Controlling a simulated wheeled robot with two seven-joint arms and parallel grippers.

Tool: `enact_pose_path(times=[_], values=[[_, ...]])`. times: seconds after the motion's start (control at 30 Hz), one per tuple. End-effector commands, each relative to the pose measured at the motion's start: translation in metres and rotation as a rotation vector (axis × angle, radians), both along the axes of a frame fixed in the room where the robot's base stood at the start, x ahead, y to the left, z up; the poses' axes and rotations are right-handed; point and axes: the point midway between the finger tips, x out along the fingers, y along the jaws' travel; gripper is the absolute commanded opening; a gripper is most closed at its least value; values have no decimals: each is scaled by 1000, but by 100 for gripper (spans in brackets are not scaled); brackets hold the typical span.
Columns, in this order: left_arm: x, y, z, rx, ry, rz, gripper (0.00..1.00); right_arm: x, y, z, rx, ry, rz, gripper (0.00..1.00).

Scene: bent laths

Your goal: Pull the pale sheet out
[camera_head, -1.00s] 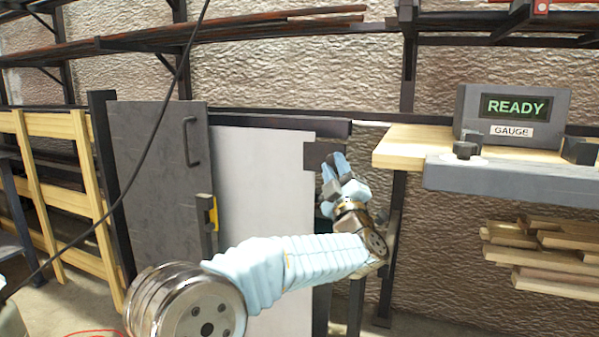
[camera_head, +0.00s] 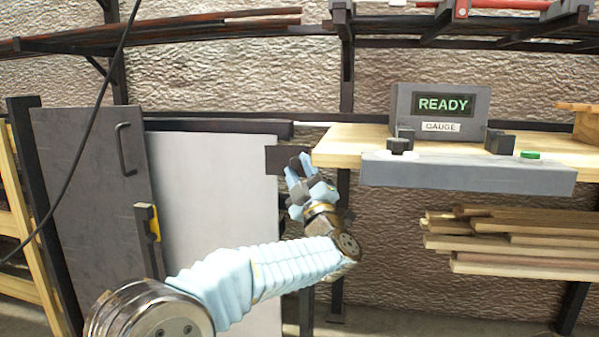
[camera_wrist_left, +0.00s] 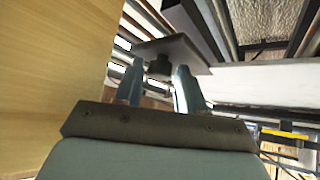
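The pale sheet (camera_head: 215,200) stands upright in the rack, its left part hidden behind a grey panel (camera_head: 85,180). A dark tab (camera_head: 279,159) sits on its upper right edge. My left gripper (camera_head: 300,178) is at this tab, right of the sheet, and appears shut on it. In the left wrist view my left gripper (camera_wrist_left: 158,85) has its fingers on either side of a dark piece, with a dark plate (camera_wrist_left: 165,50) just beyond. My forearm covers the sheet's lower part. My right gripper is not in view.
The wooden bench (camera_head: 340,146) with its grey front ledge and the gauge box (camera_head: 440,108) reading READY lie right of my gripper, its left corner close by. A yellow and black fitting (camera_head: 149,228) is at the panel's right edge. Stacked boards (camera_head: 510,238) lie under the bench.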

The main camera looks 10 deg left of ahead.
Motion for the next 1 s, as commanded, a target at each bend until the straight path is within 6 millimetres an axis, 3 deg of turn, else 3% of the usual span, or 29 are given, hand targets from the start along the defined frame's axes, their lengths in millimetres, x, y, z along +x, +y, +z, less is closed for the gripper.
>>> enact_pose_path(times=[0.27, 0.7, 1.0], values=[[-8, -4, -6, 0, 1, 1, 40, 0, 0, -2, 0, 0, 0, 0], [-84, -44, -56, 2, 1, -1, 40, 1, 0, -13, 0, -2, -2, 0], [-106, -55, -69, 0, 0, 0, 40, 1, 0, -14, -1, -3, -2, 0]])
